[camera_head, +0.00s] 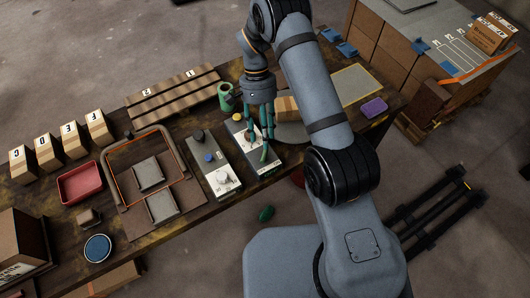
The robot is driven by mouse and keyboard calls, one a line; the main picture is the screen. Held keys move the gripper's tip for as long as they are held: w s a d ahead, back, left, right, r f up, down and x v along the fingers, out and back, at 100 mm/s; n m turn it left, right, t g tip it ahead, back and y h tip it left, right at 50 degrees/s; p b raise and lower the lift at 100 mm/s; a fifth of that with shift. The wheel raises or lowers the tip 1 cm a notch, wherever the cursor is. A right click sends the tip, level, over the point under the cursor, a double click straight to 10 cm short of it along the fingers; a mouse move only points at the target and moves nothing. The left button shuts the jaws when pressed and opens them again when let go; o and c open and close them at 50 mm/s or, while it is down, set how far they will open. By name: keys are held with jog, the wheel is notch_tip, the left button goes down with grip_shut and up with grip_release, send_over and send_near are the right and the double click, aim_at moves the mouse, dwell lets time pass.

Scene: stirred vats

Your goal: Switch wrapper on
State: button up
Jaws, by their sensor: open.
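Two grey control boxes stand side by side on the wooden bench. The left box (222,187) carries a black knob, a blue button and a white dial. The right box (270,170) carries a dark knob near its far end and a green part (264,154) near its front end. No label that I can read tells which one is the wrapper's. A frame with an orange edge (148,165) lies left of the boxes around two grey pads. My gripper (261,136) is open and points down over the right box, with its teal fingers hiding part of the panel. Contact cannot be told.
A carton (287,107) sits behind my gripper, partly hidden by my arm. A green cylinder (225,96) stands to its left. A red tray (80,183), lettered cartons (98,126) and a blue-topped round item (97,248) are at left. A purple item (374,107) lies at right.

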aim_at(265, 157)
jog(key=p+x, duration=0.1)
jog(key=x, duration=0.6)
jog(key=shift+s+f+p, duration=0.15)
jog(key=shift+f+p, duration=0.2)
jog(key=shift+p, duration=0.05)
jog(key=shift+c, duration=0.7)
grip_shut()
